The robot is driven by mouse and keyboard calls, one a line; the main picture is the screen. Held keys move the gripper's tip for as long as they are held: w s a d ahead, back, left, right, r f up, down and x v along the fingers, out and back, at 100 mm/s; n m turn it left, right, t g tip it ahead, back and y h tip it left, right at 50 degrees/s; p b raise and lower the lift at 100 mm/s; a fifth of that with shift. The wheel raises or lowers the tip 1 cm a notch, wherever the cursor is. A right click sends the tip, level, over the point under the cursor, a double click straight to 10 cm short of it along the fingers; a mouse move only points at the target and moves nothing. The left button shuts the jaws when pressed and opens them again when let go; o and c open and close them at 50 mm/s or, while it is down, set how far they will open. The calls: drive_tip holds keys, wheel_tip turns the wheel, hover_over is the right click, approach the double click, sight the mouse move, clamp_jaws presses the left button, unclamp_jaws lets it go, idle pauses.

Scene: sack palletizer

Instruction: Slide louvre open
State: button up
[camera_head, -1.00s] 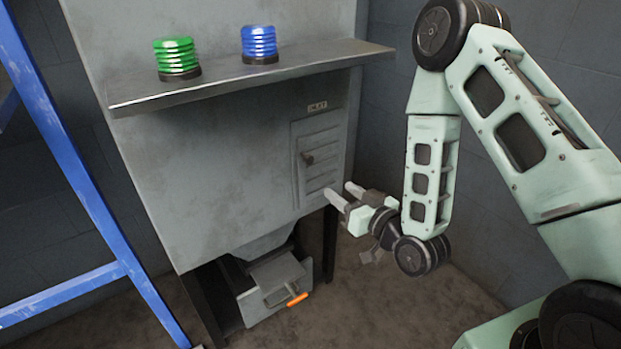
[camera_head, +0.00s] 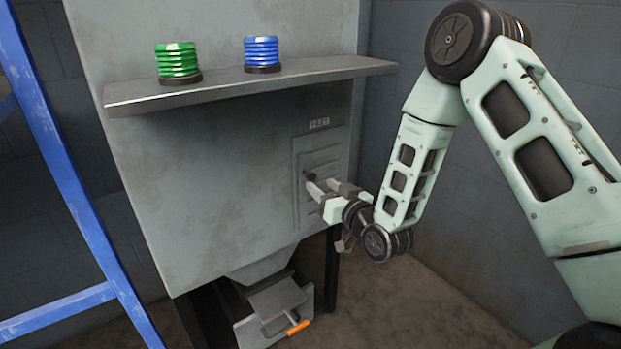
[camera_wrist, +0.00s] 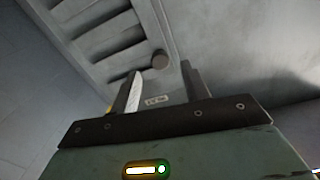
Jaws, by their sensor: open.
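The louvre (camera_head: 313,215) is a slatted grey panel low on the right of the grey cabinet front, and its slats also show in the wrist view (camera_wrist: 88,30). Its dark round knob (camera_wrist: 160,59) shows in the wrist view between and beyond the two fingertips. In the head view the knob (camera_head: 310,177) is partly hidden by a finger. My gripper (camera_head: 322,187) is open, with its fingers close to the panel around the knob's height. In the wrist view my gripper (camera_wrist: 160,75) has a gap between its fingers. I cannot tell whether either finger touches the knob.
A shelf (camera_head: 330,70) juts out above the louvre, holding a green beacon (camera_head: 178,63) and a blue beacon (camera_head: 262,54). A label plate (camera_head: 319,124) sits above the panel. Below are a chute with an orange handle (camera_head: 298,328). A blue frame (camera_head: 75,200) stands at left.

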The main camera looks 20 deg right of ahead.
sight(305, 161)
drive_tip(key=x, duration=0.6)
drive_tip(key=shift+w, duration=0.2)
clamp_jaws()
drive_tip(key=shift+r+p, duration=0.55)
drive_tip(key=shift+r, duration=0.95)
unclamp_jaws()
